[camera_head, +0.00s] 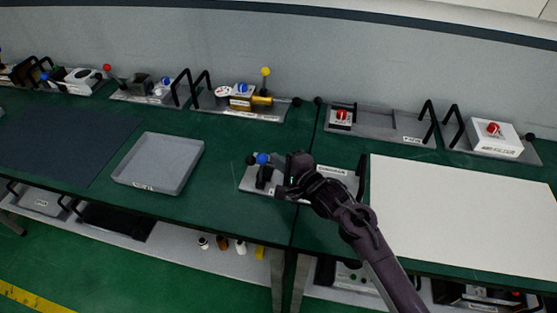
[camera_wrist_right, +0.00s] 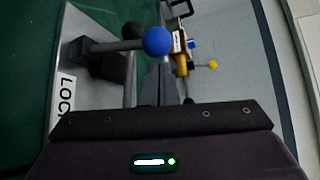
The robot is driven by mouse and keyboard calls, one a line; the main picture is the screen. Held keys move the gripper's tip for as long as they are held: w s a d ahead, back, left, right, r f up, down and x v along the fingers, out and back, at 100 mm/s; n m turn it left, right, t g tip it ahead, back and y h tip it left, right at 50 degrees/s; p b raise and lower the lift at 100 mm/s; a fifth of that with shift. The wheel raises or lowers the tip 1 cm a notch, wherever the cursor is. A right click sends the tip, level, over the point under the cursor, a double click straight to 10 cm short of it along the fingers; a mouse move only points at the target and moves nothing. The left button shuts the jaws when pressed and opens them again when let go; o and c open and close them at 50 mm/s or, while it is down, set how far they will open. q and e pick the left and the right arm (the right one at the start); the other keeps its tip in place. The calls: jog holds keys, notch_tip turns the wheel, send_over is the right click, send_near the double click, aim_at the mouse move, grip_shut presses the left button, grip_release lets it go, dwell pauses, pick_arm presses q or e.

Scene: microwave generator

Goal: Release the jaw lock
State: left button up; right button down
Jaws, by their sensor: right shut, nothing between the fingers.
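The jaw lock is a grey plate (camera_head: 250,186) on the green bench near the middle of the head view, with a black block and a blue ball knob (camera_head: 262,159). In the right wrist view a partly visible label reading "LOC" (camera_wrist_right: 64,95) is on the plate. There a grey lever rod (camera_wrist_right: 112,46) runs from a black block (camera_wrist_right: 90,58) to the blue ball (camera_wrist_right: 157,41); a black ball (camera_wrist_right: 132,31) shows behind. My right gripper (camera_wrist_right: 151,80) is shut and empty, its fingertips just short of the blue ball in that picture. Contact cannot be told. My arm hides the plate's right part.
A grey tray (camera_head: 160,163) lies left and a white board (camera_head: 465,215) right. Fixtures line the back, including one with a yellow ball (camera_head: 266,71), one with a red knob (camera_head: 342,115) and a white box with a red button (camera_head: 493,135). Open green bench lies between tray and plate.

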jog(key=shift+s+a+r+n+t+b, duration=0.15)
jog(key=shift+s+n+t+b, duration=0.3)
jog(key=shift+s+n+t, duration=0.05)
dwell(0.4)
jog(key=shift+s, duration=0.1)
jog(key=s+n+t+b, duration=0.1)
jog(key=n+y+b, duration=0.1)
jog(key=shift+s+a+t+b, duration=0.35)
jog(key=shift+s+t, duration=0.05)
jog(key=s+n+b, duration=0.1)
jog(key=s+n+t+y+b, duration=0.1)
jog(key=n+b, duration=0.1)
jog(key=shift+a+f+t+y, duration=0.2)
jog(key=shift+a+t+y, duration=0.1)
jog(key=shift+a, duration=0.05)
jog(key=shift+r, duration=0.1)
